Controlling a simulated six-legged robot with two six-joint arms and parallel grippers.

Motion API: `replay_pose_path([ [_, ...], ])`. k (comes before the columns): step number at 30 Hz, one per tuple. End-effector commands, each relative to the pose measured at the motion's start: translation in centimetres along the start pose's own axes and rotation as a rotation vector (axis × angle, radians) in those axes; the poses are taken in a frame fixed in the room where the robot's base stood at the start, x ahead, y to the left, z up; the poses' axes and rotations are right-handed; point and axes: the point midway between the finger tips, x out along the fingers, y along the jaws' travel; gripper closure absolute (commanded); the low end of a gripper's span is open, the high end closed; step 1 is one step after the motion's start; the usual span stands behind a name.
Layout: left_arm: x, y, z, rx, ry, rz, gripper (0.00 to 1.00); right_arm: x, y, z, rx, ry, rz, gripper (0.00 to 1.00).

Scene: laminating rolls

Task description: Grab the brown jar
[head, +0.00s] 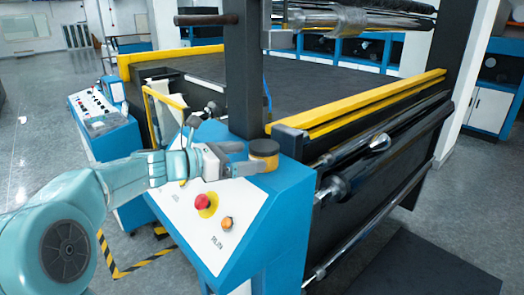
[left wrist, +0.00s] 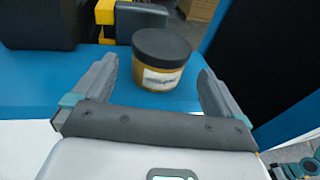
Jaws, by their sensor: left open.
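The brown jar (head: 264,155) has a dark lid and stands upright on the blue top of the machine's control console (head: 290,190). In the left wrist view the jar (left wrist: 160,60) shows a white label and sits ahead of the fingers, roughly centred between them. My left gripper (head: 232,160) is open and empty, just left of the jar in the head view. In the left wrist view its two fingers (left wrist: 155,80) stand apart on either side, with the jar at or just beyond the tips. My right gripper is not in view.
A dark upright post (head: 243,80) rises close behind the jar. A red button (head: 202,202) and an orange button (head: 227,223) sit on the white sloped panel below the gripper. A yellow rail (head: 375,103) and rollers (head: 350,180) lie to the right.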

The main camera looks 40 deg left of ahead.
Motion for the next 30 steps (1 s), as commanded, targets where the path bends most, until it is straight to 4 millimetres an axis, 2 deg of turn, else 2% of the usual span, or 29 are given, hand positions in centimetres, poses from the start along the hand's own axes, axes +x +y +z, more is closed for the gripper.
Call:
replay_pose_path([
  [7,3.5,0.2,0.6,-0.002,0.000,-0.005,0.00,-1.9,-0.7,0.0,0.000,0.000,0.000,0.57],
  [10,4.8,0.3,0.4,-0.001,0.000,-0.003,0.00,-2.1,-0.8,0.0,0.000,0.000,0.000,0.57],
  [13,5.5,0.4,0.2,0.000,0.000,-0.001,0.00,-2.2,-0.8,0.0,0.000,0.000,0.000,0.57],
  [19,5.5,0.5,0.1,0.001,0.000,0.000,0.00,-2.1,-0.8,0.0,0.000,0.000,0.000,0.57],
  [20,5.5,0.5,0.1,0.001,0.000,0.000,0.06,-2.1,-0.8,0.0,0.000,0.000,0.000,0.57],
  [24,5.5,0.5,0.1,0.001,0.000,0.001,0.52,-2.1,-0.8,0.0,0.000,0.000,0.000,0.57],
  [25,5.5,0.5,0.1,0.001,0.000,0.001,0.56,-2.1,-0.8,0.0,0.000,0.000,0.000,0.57],
  [30,5.5,0.5,0.2,0.001,-0.001,0.001,0.56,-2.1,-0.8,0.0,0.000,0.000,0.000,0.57],
])
